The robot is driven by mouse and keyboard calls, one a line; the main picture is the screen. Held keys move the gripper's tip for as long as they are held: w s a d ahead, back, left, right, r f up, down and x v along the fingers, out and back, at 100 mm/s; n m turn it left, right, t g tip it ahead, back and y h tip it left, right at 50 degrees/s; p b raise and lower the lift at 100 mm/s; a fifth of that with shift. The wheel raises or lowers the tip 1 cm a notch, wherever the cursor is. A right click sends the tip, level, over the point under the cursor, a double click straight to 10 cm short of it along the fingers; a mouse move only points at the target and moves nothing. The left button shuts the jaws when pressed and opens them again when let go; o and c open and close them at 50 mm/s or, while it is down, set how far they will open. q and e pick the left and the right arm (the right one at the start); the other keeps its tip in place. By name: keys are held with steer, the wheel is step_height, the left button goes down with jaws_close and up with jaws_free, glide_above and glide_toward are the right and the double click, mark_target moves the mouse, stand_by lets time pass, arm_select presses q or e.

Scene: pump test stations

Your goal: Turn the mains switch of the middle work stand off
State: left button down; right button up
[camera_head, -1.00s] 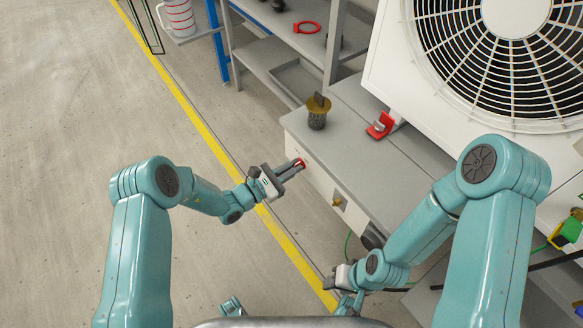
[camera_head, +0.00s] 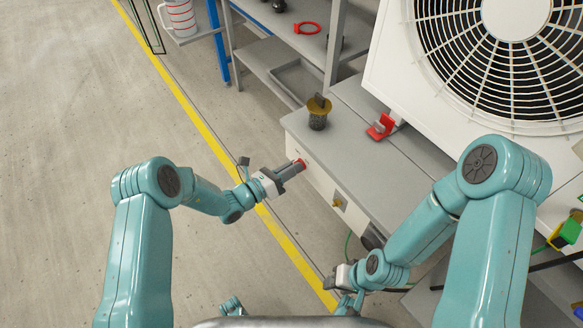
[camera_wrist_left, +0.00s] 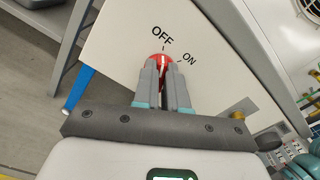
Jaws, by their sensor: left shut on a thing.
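The mains switch is a red round knob (camera_head: 300,163) on the pale front panel (camera_wrist_left: 120,45) of the work stand. In the left wrist view the knob (camera_wrist_left: 160,61) shows a white pointer line, with OFF printed above it and ON to its upper right. The line appears to point toward the OFF mark. My left gripper (camera_head: 300,167) is shut on the knob; its fingers (camera_wrist_left: 166,72) hide the lower part. My right gripper (camera_head: 338,282) is low beside the stand, partly covered by its own arm, and its fingers are unclear.
A brass-capped dark part (camera_head: 318,112) and a red bracket (camera_head: 381,126) are on the stand's grey top (camera_head: 400,170). A brass fitting (camera_head: 338,202) sticks out of the front panel. A large fan unit (camera_head: 400,60) stands behind. The floor to the left is clear.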

stand_by(0.6)
arm_select(q)
steer(key=c, duration=1.2)
jaws_free()
steer(key=p+v, duration=0.2)
steer(key=v, duration=1.4)
steer(key=shift+s+a+p, duration=0.15)
steer(key=shift+p, duration=0.2)
